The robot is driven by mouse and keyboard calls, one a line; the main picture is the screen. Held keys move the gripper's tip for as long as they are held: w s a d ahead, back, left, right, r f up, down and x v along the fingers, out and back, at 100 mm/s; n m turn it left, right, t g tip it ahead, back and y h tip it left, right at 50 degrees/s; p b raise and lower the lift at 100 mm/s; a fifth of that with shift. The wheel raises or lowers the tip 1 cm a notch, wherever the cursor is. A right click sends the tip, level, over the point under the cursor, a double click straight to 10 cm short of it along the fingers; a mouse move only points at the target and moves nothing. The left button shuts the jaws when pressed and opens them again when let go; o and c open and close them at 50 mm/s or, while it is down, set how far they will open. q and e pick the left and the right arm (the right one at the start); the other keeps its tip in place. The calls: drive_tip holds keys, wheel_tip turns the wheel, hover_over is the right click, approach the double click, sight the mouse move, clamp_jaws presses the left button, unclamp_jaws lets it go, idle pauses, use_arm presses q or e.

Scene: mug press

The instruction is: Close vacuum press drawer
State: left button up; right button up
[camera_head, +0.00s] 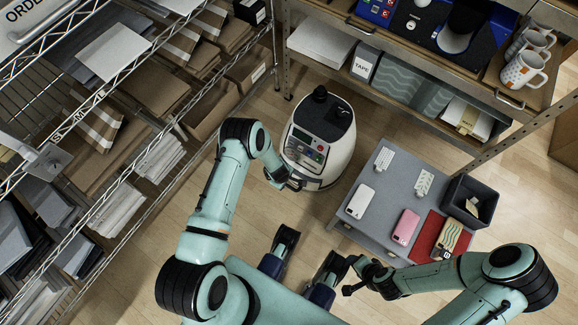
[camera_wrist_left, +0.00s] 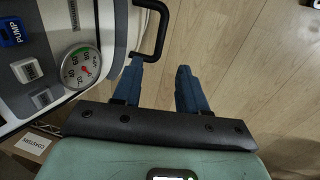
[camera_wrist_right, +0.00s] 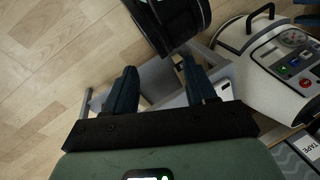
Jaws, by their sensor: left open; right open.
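The white rounded vacuum press (camera_head: 318,140) stands on the floor between the shelving and the low table, its control panel facing me. My left gripper (camera_head: 290,183) is at its lower front edge. In the left wrist view the open, empty fingers (camera_wrist_left: 164,78) lie beside the press's black loop handle (camera_wrist_left: 155,28); the left finger's tip is close to it, contact unclear. The gauge (camera_wrist_left: 80,66) shows at left. I cannot tell how far the drawer stands out. My right gripper (camera_wrist_right: 160,80) is open and empty, away from the press (camera_wrist_right: 272,70), near the low table.
A low grey table (camera_head: 380,215) with phones and a dark bin (camera_head: 470,200) stands right of the press. Wire shelving (camera_head: 150,130) runs along the left, and a workbench (camera_head: 420,105) with mugs (camera_head: 525,68) stands behind. Wood floor is clear before the press.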

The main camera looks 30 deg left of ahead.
sight(288, 186)
use_arm(q)
drive_tip(key=f+b, duration=0.1)
drive_tip(key=f, duration=0.2)
drive_tip(key=w+f+b, duration=0.1)
drive_tip(key=f, duration=0.2)
drive_tip(key=f+b, duration=0.1)
drive_tip(key=f, duration=0.2)
drive_tip(key=shift+w+f+b, duration=0.15)
drive_tip(key=shift+w+b, duration=0.15)
drive_tip(key=shift+b, duration=0.05)
drive_tip(key=shift+w+f+b, duration=0.2)
drive_tip(key=shift+f+b, duration=0.1)
drive_tip(key=shift+f, duration=0.45)
drive_tip(key=shift+d+f, duration=0.1)
drive_tip(key=shift+f, duration=0.2)
use_arm(e)
drive_tip(key=w+d+f, duration=0.3)
drive_tip(key=f, duration=0.3)
drive_tip(key=shift+d+f+m+t+h, duration=0.2)
drive_tip(key=shift+m+t+h, duration=0.1)
drive_tip(key=shift+t+h, duration=0.1)
use_arm(q)
clamp_jaws()
